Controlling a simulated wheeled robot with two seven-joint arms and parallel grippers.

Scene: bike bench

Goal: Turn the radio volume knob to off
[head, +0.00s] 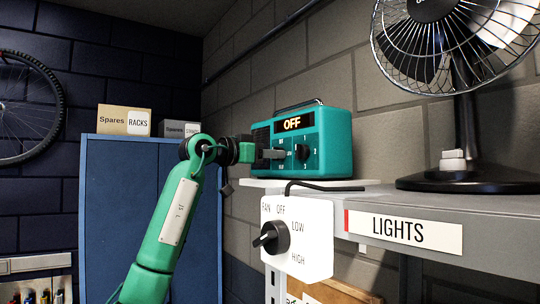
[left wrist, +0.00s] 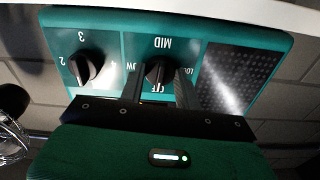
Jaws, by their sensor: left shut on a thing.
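The teal radio (head: 338,135) stands on a small white board on the shelf, its display reading OFF. It fills the top of the left wrist view upside down (left wrist: 115,28). There the black volume knob (left wrist: 158,72) sits amid MID, LOW, OFF and a partly covered label, with its pale mark toward OFF. My left gripper (head: 276,154) reaches the radio's front from the left. Its two fingers (left wrist: 160,88) are shut on the volume knob, one on each side. In the head view the gripper hides this knob. My right gripper is in neither view.
A second radio knob (left wrist: 88,66), numbered, is close beside the fingers; it also shows in the head view (head: 303,152). The fan (head: 462,180) stands right on the shelf. Below hangs a fan switch panel (head: 310,215). A blue cabinet (head: 125,200) is behind my arm.

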